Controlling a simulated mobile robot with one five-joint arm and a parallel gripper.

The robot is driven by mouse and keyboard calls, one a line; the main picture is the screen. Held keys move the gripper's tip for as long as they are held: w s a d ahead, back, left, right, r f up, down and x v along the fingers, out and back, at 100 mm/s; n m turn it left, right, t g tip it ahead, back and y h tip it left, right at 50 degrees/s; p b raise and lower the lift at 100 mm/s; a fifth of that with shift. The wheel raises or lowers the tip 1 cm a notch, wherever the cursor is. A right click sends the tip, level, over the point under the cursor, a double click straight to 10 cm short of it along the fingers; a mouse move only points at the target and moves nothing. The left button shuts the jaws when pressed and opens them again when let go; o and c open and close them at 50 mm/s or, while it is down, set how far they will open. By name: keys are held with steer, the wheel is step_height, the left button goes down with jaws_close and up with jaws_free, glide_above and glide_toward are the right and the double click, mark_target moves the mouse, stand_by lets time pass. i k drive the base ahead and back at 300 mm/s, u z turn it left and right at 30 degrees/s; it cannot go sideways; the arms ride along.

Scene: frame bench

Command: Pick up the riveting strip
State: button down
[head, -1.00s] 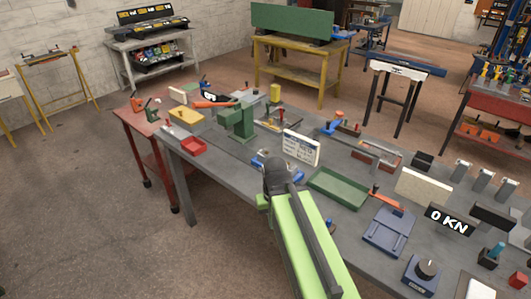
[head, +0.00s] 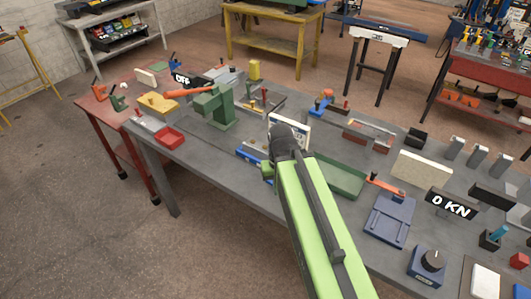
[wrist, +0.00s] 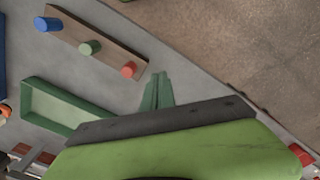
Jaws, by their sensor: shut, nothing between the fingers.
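A brown strip (wrist: 100,42) with blue, green and red round pegs lies on the grey bench in the wrist view, close to the bench edge. It looks the most like the riveting strip, but I cannot be sure. In the head view my arm seems to hide it. My gripper (wrist: 157,88) shows in the wrist view as two green fingers pressed together, with nothing between them. Its tips are just below the red-peg end of the strip in the picture; I cannot tell the height gap. In the head view my gripper (head: 267,172) is partly hidden by my wrist.
A green tray (wrist: 62,108) lies beside the strip. In the head view the grey bench (head: 232,185) also holds a green press (head: 214,105), a red bin (head: 170,138), a white display (head: 303,131) and a blue fixture (head: 388,220). Open floor lies before the bench.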

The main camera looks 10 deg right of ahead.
mark_target(259, 149)
steer(key=k, duration=1.05)
steer(key=u, duration=0.45)
steer(key=i, duration=0.55)
steer(key=u, duration=0.6)
steer(key=i, duration=1.6)
steer(key=z, duration=0.15)
